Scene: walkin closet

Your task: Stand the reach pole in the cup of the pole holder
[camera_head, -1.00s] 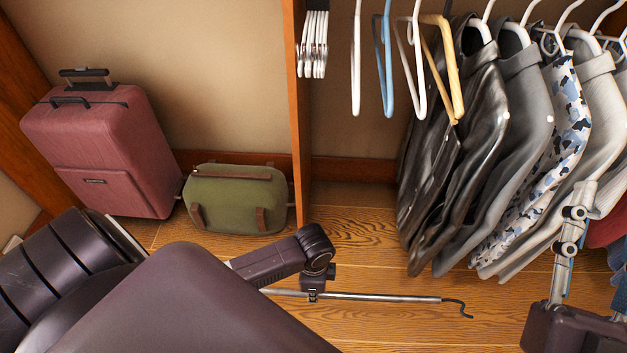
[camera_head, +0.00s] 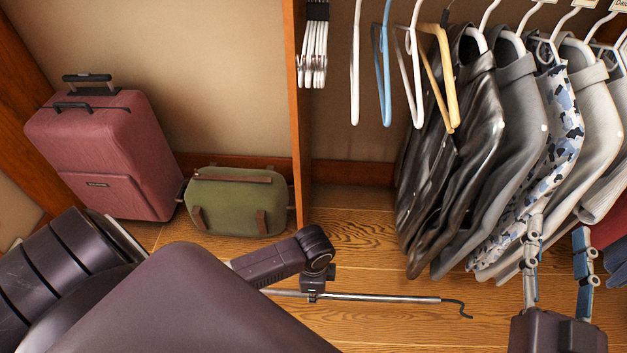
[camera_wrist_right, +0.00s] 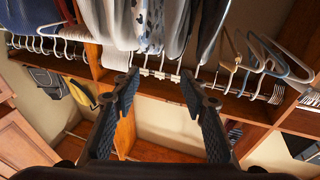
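The reach pole (camera_head: 385,298) is a thin metal rod with a dark hook at its right end. It lies level across the lower middle of the head view. My left gripper (camera_head: 313,294) is at the pole, mostly hidden under its own wrist, and appears shut on it. My right gripper (camera_head: 558,236) is at the lower right, below the hanging shirts. Its two fingers are apart and empty. In the right wrist view the right gripper (camera_wrist_right: 158,82) also shows open, with nothing between its fingers. I cannot make out the pole holder or its cup in either view.
A red suitcase (camera_head: 105,155) and a green bag (camera_head: 238,202) stand on the floor at left. A wooden divider (camera_head: 298,130) stands near the middle. Shirts (camera_head: 520,150) and empty hangers (camera_head: 388,70) hang at right. Wooden floor (camera_head: 350,235) is bare around the pole.

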